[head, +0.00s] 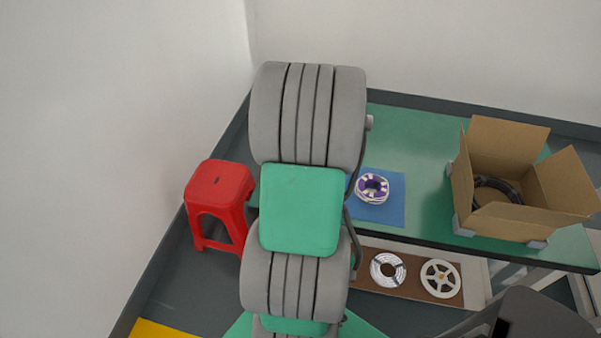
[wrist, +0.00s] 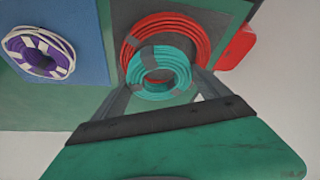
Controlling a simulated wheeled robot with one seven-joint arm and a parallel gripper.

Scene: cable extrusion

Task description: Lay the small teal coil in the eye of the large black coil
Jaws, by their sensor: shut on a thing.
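The small teal coil (wrist: 181,67) is held between the two fingers of my gripper (wrist: 163,88) in the wrist view. It shows over part of a larger red coil (wrist: 190,28) on a dark grey mat; I cannot tell how far above that coil it is. In the head view my arm hides the gripper and the teal coil. The large black coil (head: 513,190) lies inside an open cardboard box (head: 564,184) at the right of the green table (head: 420,140). The box walls hide part of it, and its eye is only partly visible.
A white-and-purple spool (head: 372,188) lies on a blue sheet (head: 393,211) between my arm and the box. The box flaps stand up and outward. A red stool (head: 218,195) stands left of the table. A white coil (head: 388,270) and a cream reel (head: 440,279) lie lower down in front.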

